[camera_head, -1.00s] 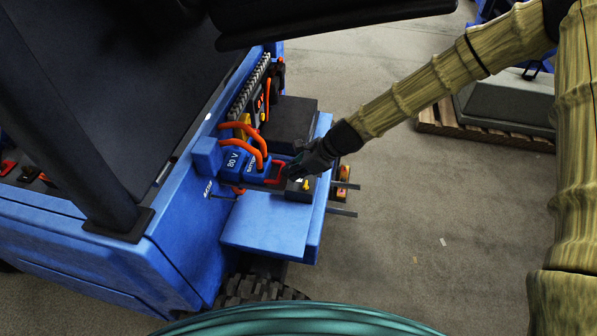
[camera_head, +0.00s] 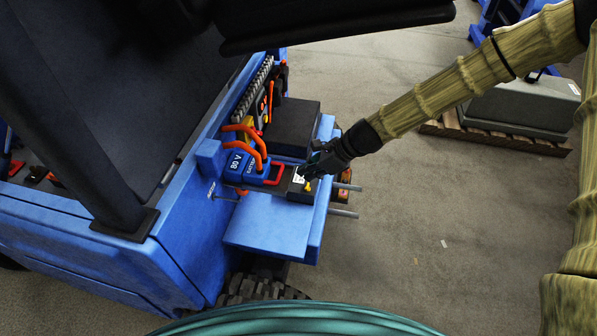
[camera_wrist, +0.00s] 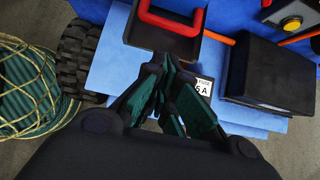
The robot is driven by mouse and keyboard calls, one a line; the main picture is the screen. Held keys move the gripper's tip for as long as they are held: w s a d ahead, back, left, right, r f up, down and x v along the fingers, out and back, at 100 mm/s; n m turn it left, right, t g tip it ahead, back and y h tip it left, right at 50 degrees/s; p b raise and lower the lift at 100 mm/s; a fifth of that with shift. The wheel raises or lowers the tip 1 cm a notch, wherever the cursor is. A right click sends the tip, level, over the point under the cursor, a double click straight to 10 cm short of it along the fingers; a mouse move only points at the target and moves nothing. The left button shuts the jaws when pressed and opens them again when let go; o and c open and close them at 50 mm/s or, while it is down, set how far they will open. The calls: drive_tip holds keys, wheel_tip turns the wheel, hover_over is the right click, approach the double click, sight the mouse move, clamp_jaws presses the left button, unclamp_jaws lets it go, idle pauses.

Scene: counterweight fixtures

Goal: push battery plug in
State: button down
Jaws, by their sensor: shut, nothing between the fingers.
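A blue connector block (camera_head: 243,166) marked "80 V" and "BATTERY", with orange cables, sits at the side of the blue vehicle. A dark plug body with a red U-shaped handle (camera_head: 279,174) lies directly right of it; the handle also shows at the top of the wrist view (camera_wrist: 146,14), on the dark body (camera_wrist: 165,43). I cannot tell how deep the two parts sit together. My gripper (camera_head: 302,174) is shut and empty, just right of the handle and apart from it, over the dark block with the white label. In the wrist view its fingertips (camera_wrist: 172,62) point toward the plug body.
A white "FUSE 5 A" label (camera_wrist: 203,86) is partly hidden by my fingers. A black box (camera_head: 291,126) stands behind on the blue shelf (camera_head: 268,220). Metal rods (camera_head: 343,212) stick out to the right. A dark post (camera_head: 90,150) rises at left. Open floor lies right.

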drive_tip(key=b+v, duration=0.1)
drive_tip(key=v, duration=0.7)
drive_tip(key=shift+r, duration=0.15)
